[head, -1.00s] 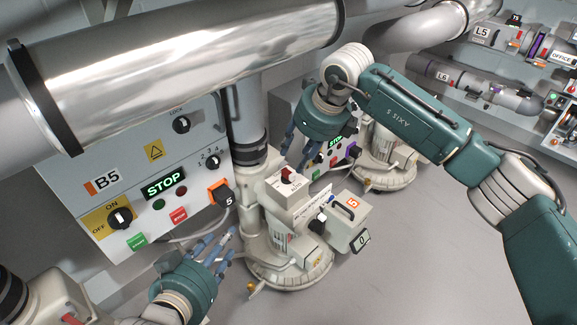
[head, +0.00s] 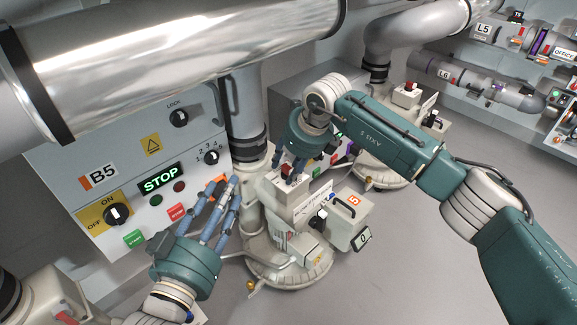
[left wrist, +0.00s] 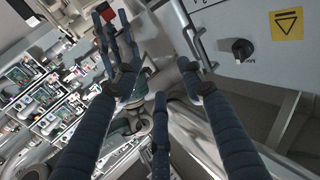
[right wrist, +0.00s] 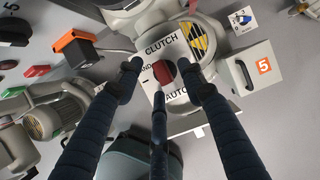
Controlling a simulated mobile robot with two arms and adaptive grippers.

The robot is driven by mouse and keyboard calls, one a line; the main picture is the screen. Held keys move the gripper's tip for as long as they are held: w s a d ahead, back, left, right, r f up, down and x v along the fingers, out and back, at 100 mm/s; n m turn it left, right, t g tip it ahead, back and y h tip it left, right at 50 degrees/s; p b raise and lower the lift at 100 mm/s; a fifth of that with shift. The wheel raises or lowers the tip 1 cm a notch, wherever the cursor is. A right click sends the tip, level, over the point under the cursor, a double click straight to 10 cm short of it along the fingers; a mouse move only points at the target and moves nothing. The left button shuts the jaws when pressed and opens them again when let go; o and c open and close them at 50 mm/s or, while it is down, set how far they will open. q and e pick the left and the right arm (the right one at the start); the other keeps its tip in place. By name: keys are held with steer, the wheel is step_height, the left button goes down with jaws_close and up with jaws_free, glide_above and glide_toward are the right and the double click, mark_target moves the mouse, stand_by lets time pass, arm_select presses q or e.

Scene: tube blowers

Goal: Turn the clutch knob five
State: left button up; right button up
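The clutch knob (right wrist: 163,72) is red and sits on a white plate (right wrist: 178,92) marked CLUTCH, HAND and AUTO in the right wrist view. In the head view it is on top of a white box (head: 298,203), largely covered by my right fingers. An orange 5 tag (right wrist: 264,66) is on the unit beside it. My right gripper (right wrist: 159,74) is over the knob, its fingers spread around it; contact is unclear. It also shows in the head view (head: 289,172). My left gripper (head: 224,190) is open and empty in front of the B5 panel, partly hiding an orange plug.
The B5 panel (head: 140,200) with a lit STOP display (head: 161,178) stands at the left. A large metal pipe (head: 190,60) crosses above. A grey unit with a handle (head: 348,215) stands right of the clutch box. The floor at the lower right is free.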

jaws_close()
